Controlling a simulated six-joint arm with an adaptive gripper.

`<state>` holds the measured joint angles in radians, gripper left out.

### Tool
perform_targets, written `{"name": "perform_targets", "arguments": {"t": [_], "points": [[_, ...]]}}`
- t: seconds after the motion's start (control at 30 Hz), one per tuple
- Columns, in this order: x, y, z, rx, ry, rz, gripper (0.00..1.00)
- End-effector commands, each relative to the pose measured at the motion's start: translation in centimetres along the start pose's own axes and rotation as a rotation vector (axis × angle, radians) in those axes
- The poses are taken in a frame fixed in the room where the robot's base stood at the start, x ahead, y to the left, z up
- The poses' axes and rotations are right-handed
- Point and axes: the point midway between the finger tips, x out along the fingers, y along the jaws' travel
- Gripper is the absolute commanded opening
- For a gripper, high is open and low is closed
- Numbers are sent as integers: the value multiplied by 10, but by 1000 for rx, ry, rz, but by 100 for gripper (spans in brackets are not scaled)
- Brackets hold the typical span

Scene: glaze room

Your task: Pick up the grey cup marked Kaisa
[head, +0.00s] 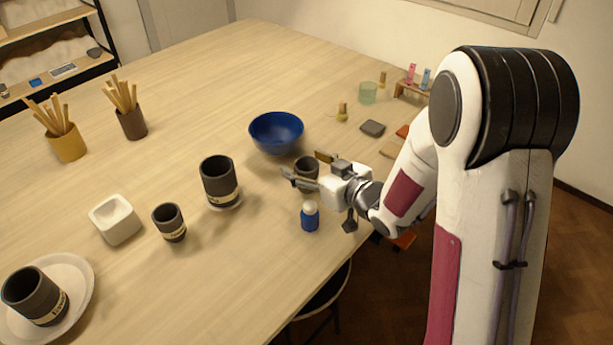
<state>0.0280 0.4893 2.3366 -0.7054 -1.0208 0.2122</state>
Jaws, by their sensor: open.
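Several dark grey cups stand on the table. One grey cup (307,175) is right at my gripper, partly hidden by it, and no label shows on it. My gripper (303,169) is open, with its fingers at this cup's sides; I cannot tell whether they touch it. A larger grey cup (218,178) with a pale label band stands on a small saucer (228,208). A smaller labelled grey cup (168,218) stands left of it. Another labelled grey cup (32,290) is on a white plate (78,275) at front left. The names are too small to read surely.
A blue bowl (276,132) stands just behind my gripper. A blue bottle with a pale top (310,216) stands in front of it. A white square dish (115,220) and two pots of sticks, yellow (68,146) and brown (132,124), are left. The table's back middle is clear.

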Motion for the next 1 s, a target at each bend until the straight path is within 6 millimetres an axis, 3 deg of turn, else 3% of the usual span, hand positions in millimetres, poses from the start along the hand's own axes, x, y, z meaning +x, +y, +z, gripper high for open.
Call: {"name": "perform_targets", "arguments": {"t": [0.33,0.37,0.5,0.53,1.0], "points": [[0,0,0,0,0,0,60],[0,0,0,0,0,0,55],[0,0,0,0,0,0,18],[0,0,0,0,0,0,14],[-1,0,-4,-1,2,0,14]]}}
